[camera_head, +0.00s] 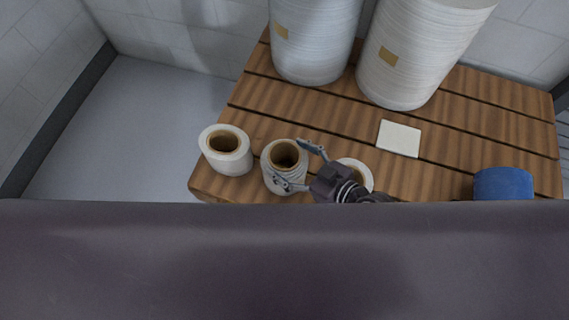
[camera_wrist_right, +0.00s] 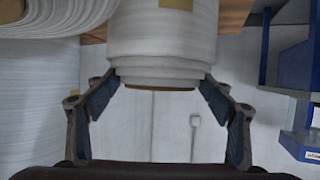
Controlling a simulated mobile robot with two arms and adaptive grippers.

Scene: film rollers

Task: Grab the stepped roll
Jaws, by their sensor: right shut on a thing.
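The stepped roll (camera_head: 269,167) is a short white film roll with a brown core, near the table's front left edge in the head view. In the right wrist view the roll (camera_wrist_right: 162,40) shows stepped layers at one end. My right gripper (camera_head: 293,163) has one finger on each side of it, and its fingertips (camera_wrist_right: 160,80) touch the stepped end. The gripper is shut on the roll. My left gripper is in neither view.
Another short white roll (camera_head: 229,163) stands just left, and a third (camera_head: 356,173) is partly hidden behind my right gripper. Two tall rolls (camera_head: 312,45) (camera_head: 412,55) stand at the back of the wooden table (camera_head: 460,120). A white square (camera_head: 399,138) and a blue object (camera_head: 503,184) lie right.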

